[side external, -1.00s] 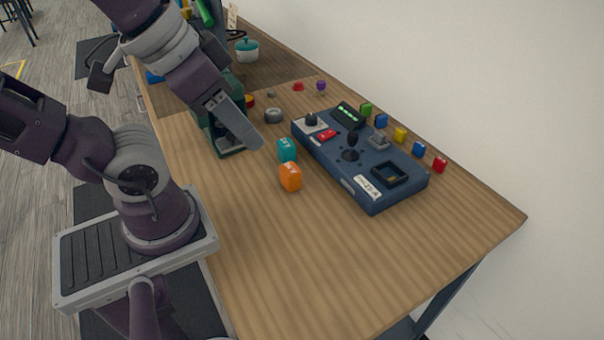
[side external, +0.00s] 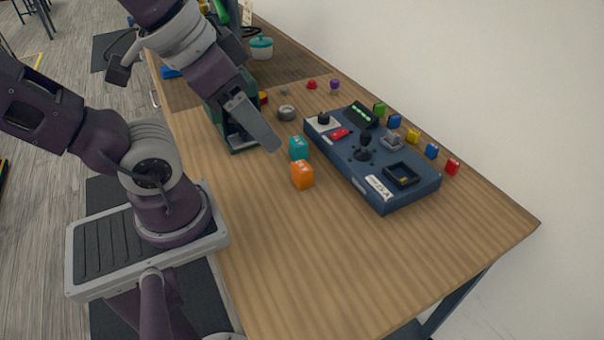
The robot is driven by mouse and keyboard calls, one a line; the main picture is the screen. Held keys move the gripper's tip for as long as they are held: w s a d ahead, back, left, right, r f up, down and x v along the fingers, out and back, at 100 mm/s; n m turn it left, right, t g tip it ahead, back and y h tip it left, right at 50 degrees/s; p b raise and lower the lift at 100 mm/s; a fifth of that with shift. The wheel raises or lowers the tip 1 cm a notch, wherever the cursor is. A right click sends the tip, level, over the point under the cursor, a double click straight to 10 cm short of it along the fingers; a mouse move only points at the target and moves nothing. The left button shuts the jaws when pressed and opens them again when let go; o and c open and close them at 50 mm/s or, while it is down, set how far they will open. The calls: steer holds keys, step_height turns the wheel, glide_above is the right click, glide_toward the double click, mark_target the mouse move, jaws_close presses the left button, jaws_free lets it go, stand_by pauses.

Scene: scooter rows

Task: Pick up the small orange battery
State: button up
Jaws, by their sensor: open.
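The small orange battery (side external: 302,175) is a rounded block standing on the wooden table, left of the blue control panel. A similar teal block (side external: 298,148) stands just behind it. My gripper (side external: 268,138) is open and empty, above the table to the upper left of the orange battery and apart from it. Only one finger shows clearly; the other is mostly hidden.
The blue control panel (side external: 428,187) with a joystick lies to the right. Several small coloured blocks, one of them red (side external: 452,167), line its far side. A dark green device (side external: 240,145) stands behind my gripper. The table front (side external: 330,260) is clear.

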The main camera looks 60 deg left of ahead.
steer(key=w+a+f+m+g+y, duration=0.2)
steer(key=w+a+f+m, duration=0.2)
steer(key=w+m, duration=0.15)
steer(key=m+g+h, duration=0.2)
steer(key=m+g, duration=0.2)
steer(key=m, duration=0.8)
glide_above(302, 166)
steer(key=f, duration=1.3)
steer(key=shift+w+a, duration=0.2)
step_height(302, 166, down, 8)
steer(key=shift+s+d+r, duration=0.1)
steer(key=shift+s+r, duration=0.05)
steer(key=shift+c, duration=0.5)
jaws_close()
